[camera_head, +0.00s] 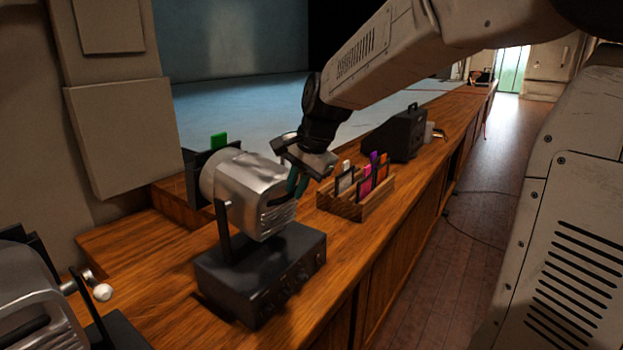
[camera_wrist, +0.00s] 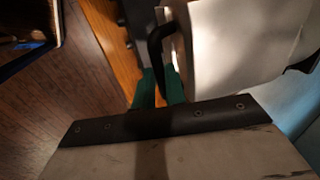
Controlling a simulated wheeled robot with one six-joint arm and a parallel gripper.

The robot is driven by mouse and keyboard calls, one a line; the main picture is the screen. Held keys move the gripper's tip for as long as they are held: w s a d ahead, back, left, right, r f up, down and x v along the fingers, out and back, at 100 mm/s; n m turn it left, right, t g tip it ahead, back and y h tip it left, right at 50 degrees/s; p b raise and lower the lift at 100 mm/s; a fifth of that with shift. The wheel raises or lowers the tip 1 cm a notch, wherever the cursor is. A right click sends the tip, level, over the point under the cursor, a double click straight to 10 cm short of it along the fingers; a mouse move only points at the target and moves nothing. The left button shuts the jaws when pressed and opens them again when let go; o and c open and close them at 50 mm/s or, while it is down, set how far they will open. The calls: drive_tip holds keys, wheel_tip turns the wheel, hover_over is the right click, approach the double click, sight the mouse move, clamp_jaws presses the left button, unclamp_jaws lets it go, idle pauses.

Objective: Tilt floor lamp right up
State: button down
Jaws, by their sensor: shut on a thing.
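A floor lamp with a silver ribbed head (camera_head: 250,188) stands on a black box base (camera_head: 262,275) in the middle of the head view. Its head is tipped slightly, with the round front toward the back left. My gripper (camera_head: 297,182) is at the right rear side of the head. In the wrist view, the teal fingers of my gripper (camera_wrist: 160,88) are shut on a black curved handle (camera_wrist: 156,42) beside the pale lamp head (camera_wrist: 225,45). The handle is hidden in the head view. A second silver lamp (camera_head: 28,292) is partly cut off at the lower left.
A wooden rack (camera_head: 350,208) with coloured framed filters stands just right of the lamp. A black case (camera_head: 396,135) is farther along the wooden desk (camera_head: 190,260). A green filter (camera_head: 218,141) shows behind the lamp. The floor (camera_head: 480,215) to the right is mostly clear, with a cable.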

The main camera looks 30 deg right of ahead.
wheel_tip(320, 180, down, 10)
drive_tip(key=s, duration=0.1)
drive_tip(key=shift+s+d+r+t, duration=0.15)
drive_tip(key=shift+d+r+t, duration=0.05)
drive_tip(key=shift+d+t, duration=0.1)
idle(0.6)
drive_tip(key=shift+f, duration=0.15)
idle(0.4)
drive_tip(key=c, duration=1.5)
unclamp_jaws()
drive_tip(key=shift+o, duration=0.2)
drive_tip(key=shift+a, duration=0.1)
